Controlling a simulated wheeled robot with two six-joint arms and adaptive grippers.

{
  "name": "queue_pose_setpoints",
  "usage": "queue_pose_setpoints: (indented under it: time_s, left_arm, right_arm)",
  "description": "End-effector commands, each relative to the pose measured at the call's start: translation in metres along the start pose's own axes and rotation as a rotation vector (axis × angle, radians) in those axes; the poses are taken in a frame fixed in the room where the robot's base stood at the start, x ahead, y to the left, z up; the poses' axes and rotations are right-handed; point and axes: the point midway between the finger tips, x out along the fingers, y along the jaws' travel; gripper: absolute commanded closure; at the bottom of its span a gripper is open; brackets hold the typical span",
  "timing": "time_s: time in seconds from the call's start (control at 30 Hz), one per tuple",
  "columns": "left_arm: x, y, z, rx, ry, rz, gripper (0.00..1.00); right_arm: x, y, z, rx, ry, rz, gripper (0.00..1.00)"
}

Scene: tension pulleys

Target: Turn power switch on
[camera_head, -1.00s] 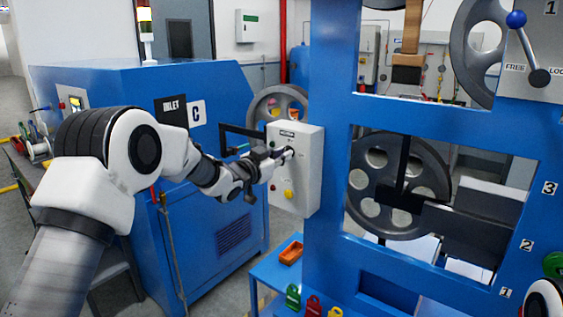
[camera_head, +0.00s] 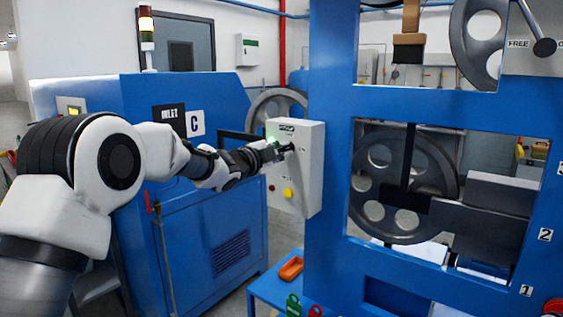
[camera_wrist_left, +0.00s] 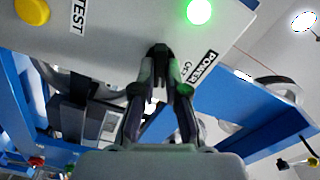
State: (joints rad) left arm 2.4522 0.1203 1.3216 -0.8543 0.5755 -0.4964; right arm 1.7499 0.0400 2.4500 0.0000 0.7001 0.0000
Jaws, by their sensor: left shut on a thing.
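The grey control box (camera_head: 310,170) hangs on the left side of the blue frame. Its POWER label (camera_wrist_left: 203,66) shows in the left wrist view, with "OFF" printed beside it. My left gripper (camera_head: 284,149) is at the upper face of the box. In the left wrist view its fingertips (camera_wrist_left: 160,60) are shut on the black power switch (camera_wrist_left: 160,50), which they partly hide. A green lamp (camera_wrist_left: 199,11) glows near the switch. A yellow button (camera_wrist_left: 33,11) sits by the TEST label. My right gripper is not in view.
The blue machine frame (camera_head: 332,90) with a spoked wheel (camera_head: 365,210) stands right of the box. A blue cabinet (camera_head: 215,200) stands behind my left arm. A blue bench below holds an orange tray (camera_head: 290,269) and several coloured locks.

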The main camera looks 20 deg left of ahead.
Motion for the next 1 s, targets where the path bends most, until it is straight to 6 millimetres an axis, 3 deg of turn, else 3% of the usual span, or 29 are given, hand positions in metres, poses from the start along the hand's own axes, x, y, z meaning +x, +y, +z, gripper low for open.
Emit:
queue_pose_setpoints:
  time_s: [0.1, 0.4, 1.0]
  left_arm:
    - [0.0, 0.004, 0.001, 0.104, 0.001, -0.001, 1.0]
    - [0.0, 0.004, 0.001, 0.317, 0.001, 0.0, 1.0]
    - [0.0, 0.004, 0.0, 0.427, 0.001, 0.003, 1.0]
  right_arm:
    - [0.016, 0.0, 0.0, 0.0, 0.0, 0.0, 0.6]
    - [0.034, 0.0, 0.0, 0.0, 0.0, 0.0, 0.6]
    - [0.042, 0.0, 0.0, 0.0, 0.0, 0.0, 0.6]
